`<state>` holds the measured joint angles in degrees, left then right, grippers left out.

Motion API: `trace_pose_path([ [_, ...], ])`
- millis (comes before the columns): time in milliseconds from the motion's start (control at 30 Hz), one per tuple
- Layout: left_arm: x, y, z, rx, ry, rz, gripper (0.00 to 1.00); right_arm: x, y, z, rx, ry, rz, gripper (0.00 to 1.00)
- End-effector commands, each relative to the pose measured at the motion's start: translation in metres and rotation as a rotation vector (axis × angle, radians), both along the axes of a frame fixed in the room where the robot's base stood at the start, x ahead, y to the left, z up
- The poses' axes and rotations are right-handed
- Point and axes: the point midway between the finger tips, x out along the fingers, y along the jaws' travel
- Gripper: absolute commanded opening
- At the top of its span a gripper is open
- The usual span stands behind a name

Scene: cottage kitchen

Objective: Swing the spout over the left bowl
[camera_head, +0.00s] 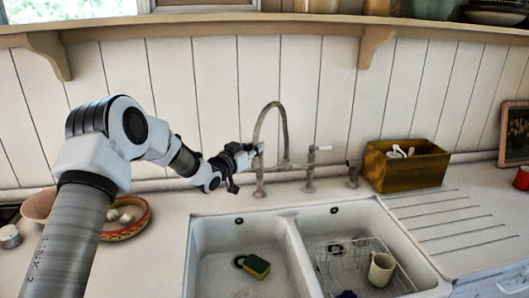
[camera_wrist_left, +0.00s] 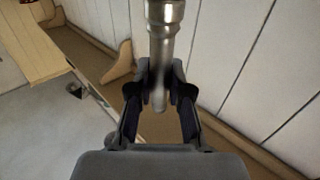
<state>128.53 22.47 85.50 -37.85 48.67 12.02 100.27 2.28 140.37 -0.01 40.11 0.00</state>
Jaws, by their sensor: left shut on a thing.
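The tap's arched metal spout (camera_head: 270,108) rises from the bridge between two posts behind the sink. It curves over to the left, and its free end hangs near the left post. My left gripper (camera_head: 251,153) is shut on the spout's end. In the left wrist view the metal tube (camera_wrist_left: 160,50) comes down between the fingers of the left gripper (camera_wrist_left: 159,95). I cannot tell whether the spout's end is over that bowl. My right gripper is not in view.
The right bowl (camera_head: 350,222) holds a wire rack (camera_head: 335,262) and a cream mug (camera_head: 381,269). A wooden box (camera_head: 408,172) stands right of the tap. A patterned dish (camera_head: 137,229) stands left, beside my arm. A shelf (camera_head: 220,22) runs above.

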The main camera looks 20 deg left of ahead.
Motion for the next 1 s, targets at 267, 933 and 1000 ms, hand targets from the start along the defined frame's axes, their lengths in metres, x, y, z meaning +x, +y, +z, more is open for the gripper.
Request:
trace_pose_path([
  [267, 0.0005, 0.0071, -0.0028, -0.002, 0.006, 0.001, 0.0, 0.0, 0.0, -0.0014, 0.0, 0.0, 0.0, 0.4],
  [933, -0.0009, 0.0072, -0.0009, -0.001, 0.002, 0.001, 0.45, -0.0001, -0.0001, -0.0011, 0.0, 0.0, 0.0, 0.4],
  [1000, -0.0068, 0.0089, -0.0013, -0.002, 0.004, 0.002, 0.45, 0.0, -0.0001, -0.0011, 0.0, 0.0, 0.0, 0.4],
])
